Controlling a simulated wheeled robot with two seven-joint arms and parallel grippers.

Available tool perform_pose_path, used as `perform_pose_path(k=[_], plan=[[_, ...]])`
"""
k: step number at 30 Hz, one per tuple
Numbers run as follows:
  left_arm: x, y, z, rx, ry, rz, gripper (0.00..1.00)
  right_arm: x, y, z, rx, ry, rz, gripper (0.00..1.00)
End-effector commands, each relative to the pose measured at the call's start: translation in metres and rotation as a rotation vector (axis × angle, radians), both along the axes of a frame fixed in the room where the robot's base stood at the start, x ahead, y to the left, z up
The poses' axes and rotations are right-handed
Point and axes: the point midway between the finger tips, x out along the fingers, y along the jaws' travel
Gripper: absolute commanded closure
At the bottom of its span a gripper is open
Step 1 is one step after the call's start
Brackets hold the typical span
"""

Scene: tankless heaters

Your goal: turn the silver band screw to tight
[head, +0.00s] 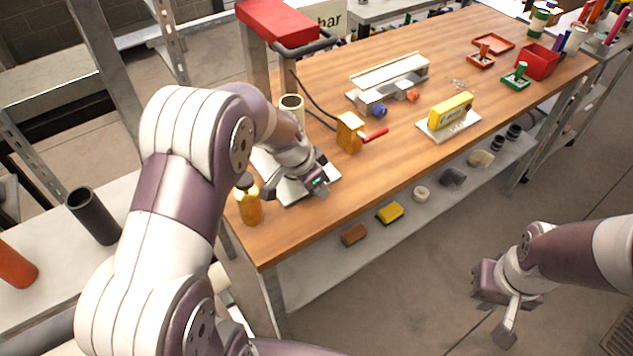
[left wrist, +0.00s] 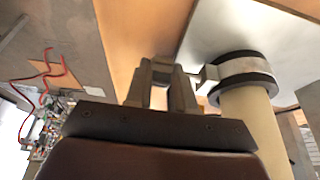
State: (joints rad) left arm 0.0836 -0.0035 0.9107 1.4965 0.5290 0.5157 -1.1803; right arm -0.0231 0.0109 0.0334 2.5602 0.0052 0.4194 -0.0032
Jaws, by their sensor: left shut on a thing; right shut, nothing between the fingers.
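In the left wrist view, a silver band (left wrist: 245,67) with dark edges wraps around a cream pipe (left wrist: 258,128) by a white board (left wrist: 225,25). The band's screw housing (left wrist: 207,78) sticks out on its left, towards my fingers. My left gripper (left wrist: 160,72) is shut on a small piece beside that housing, apparently the band screw, mostly hidden by the fingers. In the head view my left gripper (head: 316,188) is low over the white board (head: 328,174), and my arm hides the band. My right gripper (head: 506,322) is shut and empty, away from the bench at lower right.
An amber bottle (head: 250,207) stands near the bench's left corner, close to my left arm. A yellow-orange block (head: 350,133) and red handle (head: 375,135) lie right of the gripper. A yellow box (head: 451,110) stands further right. Bare wood (head: 385,165) lies along the front.

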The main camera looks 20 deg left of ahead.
Motion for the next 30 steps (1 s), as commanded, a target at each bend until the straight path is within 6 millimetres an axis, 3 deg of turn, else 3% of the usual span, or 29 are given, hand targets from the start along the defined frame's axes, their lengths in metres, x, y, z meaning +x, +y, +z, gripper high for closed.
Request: perform_pose_path(k=[9, 15, 30], plan=[[0.002, -0.003, 0.014, 0.101, 0.135, -0.005, 1.00, 0.000, 0.000, 0.076, 0.000, -0.001, 0.000, 1.00], [0.005, -0.005, 0.009, 0.196, 0.252, -0.004, 1.00, 0.000, 0.000, 0.108, 0.000, -0.001, 0.000, 1.00], [0.009, -0.007, 0.000, 0.353, 0.450, 0.000, 1.00, 0.000, 0.000, 0.116, 0.000, 0.000, 0.000, 1.00]])
